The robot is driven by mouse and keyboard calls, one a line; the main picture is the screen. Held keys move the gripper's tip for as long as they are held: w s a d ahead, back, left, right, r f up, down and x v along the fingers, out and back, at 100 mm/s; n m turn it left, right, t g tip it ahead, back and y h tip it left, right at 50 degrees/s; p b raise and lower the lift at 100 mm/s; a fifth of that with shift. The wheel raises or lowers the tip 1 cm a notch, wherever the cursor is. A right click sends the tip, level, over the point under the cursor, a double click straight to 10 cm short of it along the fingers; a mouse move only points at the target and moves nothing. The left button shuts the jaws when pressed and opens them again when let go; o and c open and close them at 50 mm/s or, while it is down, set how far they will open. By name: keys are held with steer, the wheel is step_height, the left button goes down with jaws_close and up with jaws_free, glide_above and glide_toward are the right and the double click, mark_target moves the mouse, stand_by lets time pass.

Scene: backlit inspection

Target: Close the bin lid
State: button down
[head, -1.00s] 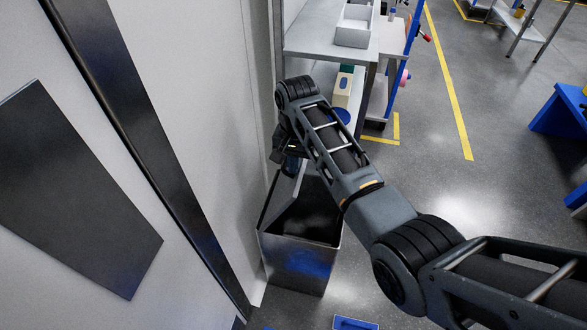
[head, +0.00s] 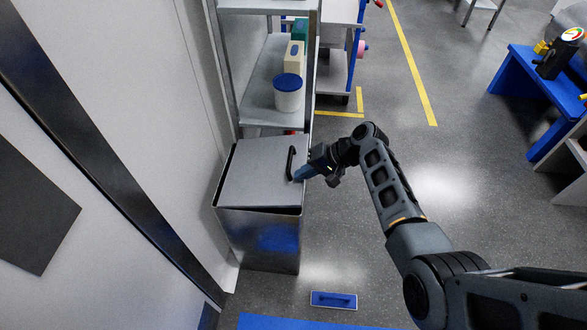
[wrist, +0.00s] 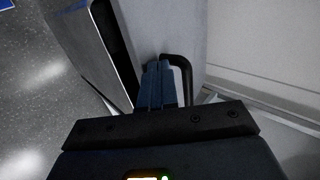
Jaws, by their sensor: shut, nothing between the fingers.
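The metal bin (head: 262,242) stands on the floor against the pale wall at the left of the head view. Its flat grey lid (head: 252,178) lies down over the opening, slightly tilted, with a narrow dark gap along the front edge. A black bar handle (head: 291,163) is on the lid's right side. My gripper (head: 299,176) is shut and empty at the lid's right edge, beside the handle. In the wrist view, the blue fingers (wrist: 158,72) are together next to the handle (wrist: 182,72); I cannot tell whether they touch it. A dark gap shows beside the lid there.
A metal shelf behind the bin holds a white tub with a blue lid (head: 288,95) and a cream bottle (head: 294,56). A blue handled object (head: 334,300) lies on the floor in front. The floor right of the bin is clear.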

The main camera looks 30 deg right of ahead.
step_height(320, 180, down, 6)
steer(key=d+y+b, duration=0.1)
steer(key=b, duration=0.3)
steer(key=shift+s+t, duration=0.4)
steer(key=shift+s, duration=0.05)
